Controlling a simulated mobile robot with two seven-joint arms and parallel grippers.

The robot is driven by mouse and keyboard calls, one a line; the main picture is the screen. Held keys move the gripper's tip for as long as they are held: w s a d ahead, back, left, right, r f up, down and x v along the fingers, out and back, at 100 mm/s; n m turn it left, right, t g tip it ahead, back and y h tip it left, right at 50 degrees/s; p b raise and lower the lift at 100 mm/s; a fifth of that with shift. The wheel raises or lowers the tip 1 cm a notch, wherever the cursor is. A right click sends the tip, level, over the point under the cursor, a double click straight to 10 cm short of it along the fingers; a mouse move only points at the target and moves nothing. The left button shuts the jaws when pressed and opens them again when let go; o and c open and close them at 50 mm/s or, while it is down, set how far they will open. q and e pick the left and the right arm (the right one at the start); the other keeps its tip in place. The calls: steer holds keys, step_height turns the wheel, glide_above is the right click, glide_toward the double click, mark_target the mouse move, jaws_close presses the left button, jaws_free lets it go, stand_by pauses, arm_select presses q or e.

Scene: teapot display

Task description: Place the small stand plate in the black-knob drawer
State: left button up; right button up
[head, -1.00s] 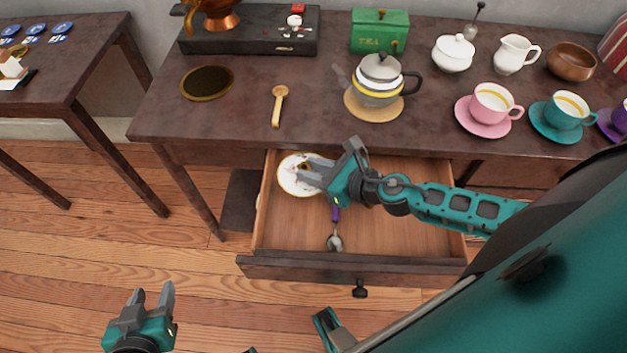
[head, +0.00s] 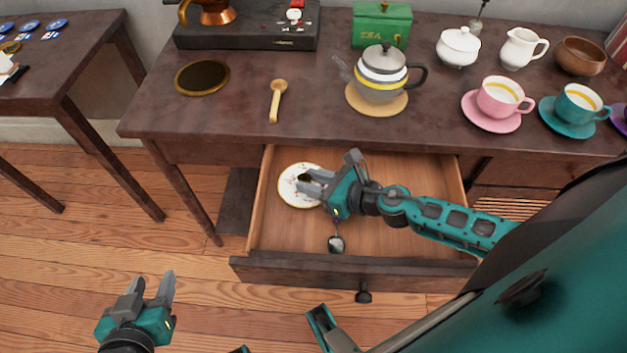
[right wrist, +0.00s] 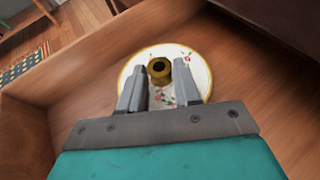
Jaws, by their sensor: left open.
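The small stand plate (head: 290,193) is white with a gold rim and flower marks. It is inside the open black-knob drawer (head: 400,267), toward the back left; I cannot tell whether it touches the drawer floor. My right gripper (head: 312,182) reaches into the drawer over the plate. In the right wrist view, its fingers (right wrist: 160,75) close in on both sides of the gold ring at the middle of the plate (right wrist: 197,75). The drawer's black knob (head: 363,293) shows at the front. My left gripper (head: 153,290) is open and empty above the floor, left of the drawer.
A spoon (head: 336,244) lies in the drawer near my right gripper, its handle partly hidden. The drawer's right side is mostly bare behind my arm. On the tabletop above stand a teapot (head: 382,78), a wooden scoop (head: 277,98) and several cups.

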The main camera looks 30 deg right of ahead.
steer(key=shift+o, duration=1.8)
steer(key=shift+r, duration=0.15)
steer(key=b+v, duration=0.1)
steer(key=v, duration=0.9)
steer(key=shift+b, duration=0.35)
steer(key=shift+v, duration=0.9)
steer(key=shift+d+r, duration=0.1)
